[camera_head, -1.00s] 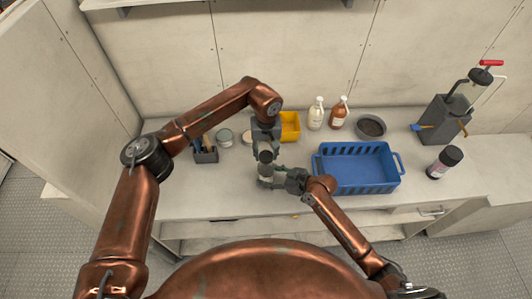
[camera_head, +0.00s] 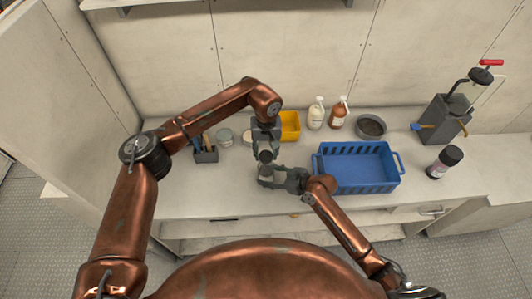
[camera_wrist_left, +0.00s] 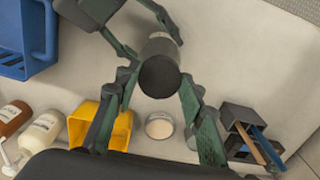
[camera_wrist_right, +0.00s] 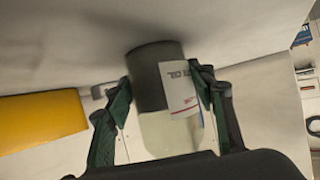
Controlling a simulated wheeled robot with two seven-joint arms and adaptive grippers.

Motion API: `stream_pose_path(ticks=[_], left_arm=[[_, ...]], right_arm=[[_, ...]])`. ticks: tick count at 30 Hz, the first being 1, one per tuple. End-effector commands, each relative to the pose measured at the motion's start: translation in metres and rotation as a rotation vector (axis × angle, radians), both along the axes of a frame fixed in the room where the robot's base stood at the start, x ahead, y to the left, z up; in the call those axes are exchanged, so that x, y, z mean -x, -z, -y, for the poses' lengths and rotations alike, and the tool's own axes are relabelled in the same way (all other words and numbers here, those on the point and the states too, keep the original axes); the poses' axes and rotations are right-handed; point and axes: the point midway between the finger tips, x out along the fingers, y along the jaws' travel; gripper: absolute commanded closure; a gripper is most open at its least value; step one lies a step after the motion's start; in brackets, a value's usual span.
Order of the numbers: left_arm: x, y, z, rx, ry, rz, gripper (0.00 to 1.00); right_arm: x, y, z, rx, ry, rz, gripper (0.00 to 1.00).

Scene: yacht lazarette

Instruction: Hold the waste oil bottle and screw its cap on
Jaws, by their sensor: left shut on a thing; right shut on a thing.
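The waste oil bottle (camera_wrist_right: 170,132) is pale and clear with a white label, partly readable as "OIL". It stands roughly upright near the counter's front in the head view. My right gripper (camera_wrist_right: 160,90) is shut on its side, one finger on each side. The dark cap (camera_wrist_left: 160,76) is at the bottle's top, in line with it; it also shows in the head view (camera_head: 266,156). My left gripper (camera_wrist_left: 158,84) comes from above and is shut on the cap. I cannot tell how far the cap is threaded.
A blue basket (camera_head: 357,187) stands right of the grippers. The front-left counter is clear.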

Motion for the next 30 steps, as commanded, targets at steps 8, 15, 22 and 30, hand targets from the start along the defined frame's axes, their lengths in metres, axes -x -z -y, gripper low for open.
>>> stream_pose_path(ticks=[8,15,22,30], left_arm=[[0.000,0.004,0.000,0.000,0.000,0.000,0.73],[0.000,0.008,0.000,0.001,0.000,0.000,0.73],[0.000,0.011,0.000,0.001,0.000,0.000,0.73],[0.000,0.015,0.000,0.000,0.000,-0.001,0.73]], right_arm=[[0.000,0.000,0.000,0.000,0.000,0.000,0.69],[0.000,0.000,0.000,0.000,0.000,0.000,0.69],[0.000,0.000,0.000,0.000,0.000,0.000,0.69],[0.000,0.000,0.000,0.000,0.000,0.000,0.69]])
